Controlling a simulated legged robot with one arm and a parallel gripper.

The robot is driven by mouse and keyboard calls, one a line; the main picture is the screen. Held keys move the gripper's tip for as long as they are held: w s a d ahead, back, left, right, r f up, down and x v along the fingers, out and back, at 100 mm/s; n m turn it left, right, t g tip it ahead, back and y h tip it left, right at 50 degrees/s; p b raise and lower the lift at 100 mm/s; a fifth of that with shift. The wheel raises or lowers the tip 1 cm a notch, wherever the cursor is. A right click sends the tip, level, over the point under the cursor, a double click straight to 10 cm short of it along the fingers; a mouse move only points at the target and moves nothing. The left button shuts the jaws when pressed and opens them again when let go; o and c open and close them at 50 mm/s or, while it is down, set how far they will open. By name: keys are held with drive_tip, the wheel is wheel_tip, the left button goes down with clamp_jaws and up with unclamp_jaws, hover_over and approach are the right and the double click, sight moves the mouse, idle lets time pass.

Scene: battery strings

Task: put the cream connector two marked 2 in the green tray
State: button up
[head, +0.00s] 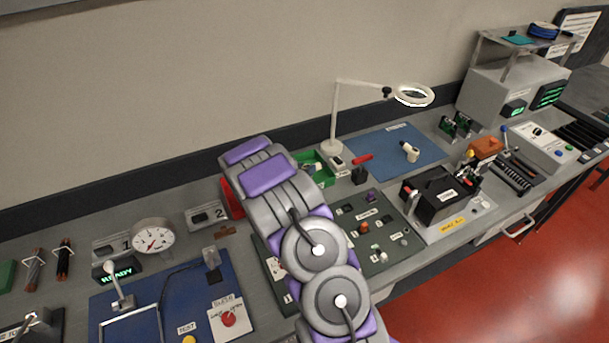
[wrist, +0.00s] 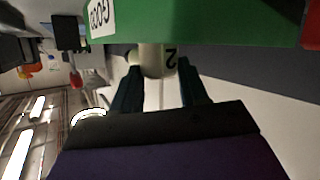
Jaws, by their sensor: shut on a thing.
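The cream connector marked 2 (wrist: 153,61) is between the dark fingers of my gripper (wrist: 160,85) in the wrist view. My gripper is shut on it. The green tray (wrist: 205,22) crosses the top of that view, with a white GOOD label on its wall. The connector's far end meets the tray's edge in the picture; I cannot tell whether it is over the tray or beside it. In the head view the green tray (head: 327,178) is partly behind my arm, and my gripper and the held connector are hidden.
A red tray (head: 231,198) shows left of my arm. A blue mat (head: 388,140) with a cream-and-dark part (head: 410,152) lies right of the green tray. A magnifier lamp (head: 335,120) stands behind it. A dark board with small parts (head: 392,253) is in front.

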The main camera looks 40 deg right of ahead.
wheel_tip(320, 180, down, 2)
drive_tip(key=shift+f, duration=0.2)
drive_tip(key=shift+r, duration=0.1)
drive_tip(key=o, duration=1.3)
drive_tip(key=shift+c, duration=0.2)
